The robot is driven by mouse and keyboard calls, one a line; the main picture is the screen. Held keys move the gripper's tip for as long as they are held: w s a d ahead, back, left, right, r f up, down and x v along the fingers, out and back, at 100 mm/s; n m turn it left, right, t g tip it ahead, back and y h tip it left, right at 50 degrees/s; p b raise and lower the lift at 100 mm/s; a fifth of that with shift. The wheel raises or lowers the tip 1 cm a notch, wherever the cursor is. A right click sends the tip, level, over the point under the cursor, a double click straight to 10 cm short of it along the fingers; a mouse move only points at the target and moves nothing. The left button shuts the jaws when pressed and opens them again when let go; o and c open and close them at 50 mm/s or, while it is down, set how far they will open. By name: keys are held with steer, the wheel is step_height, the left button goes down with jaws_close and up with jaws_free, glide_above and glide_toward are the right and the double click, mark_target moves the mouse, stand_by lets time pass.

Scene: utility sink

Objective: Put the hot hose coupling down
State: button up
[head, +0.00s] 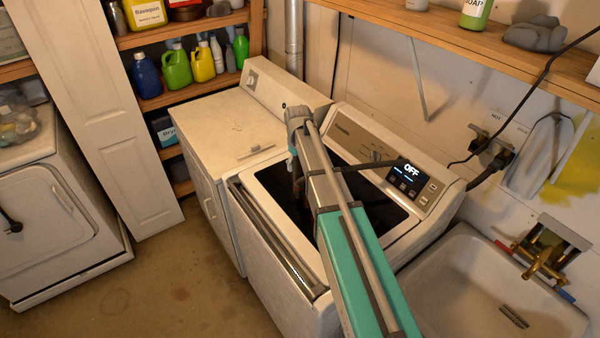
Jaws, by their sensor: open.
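My gripper (297,186) is a small dark shape hanging at the end of my arm, over the dark lid of the washing machine (320,292). It is mostly hidden behind my grey and teal arm, so I cannot see its fingertips clearly or anything between them. No hose coupling can be told apart at the gripper. On the wall at right, a hose connection (490,147) with dark fittings sits below a "HOT" label (497,115). I cannot tell which fitting is the hot hose coupling.
The washer's panel (411,171) reads OFF. A white sink (455,285) with a brass faucet (541,262) is at right. A shelf (480,45) runs above. Open floor (150,285) lies at lower left.

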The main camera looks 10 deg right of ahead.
steer(key=s+m, duration=0.4)
steer(key=s, duration=2)
steer(key=shift+a, duration=0.15)
step_height(320, 180, down, 11)
steer(key=b, duration=1)
steer(key=shift+r+b, duration=0.2)
steer(key=shift+b, duration=0.1)
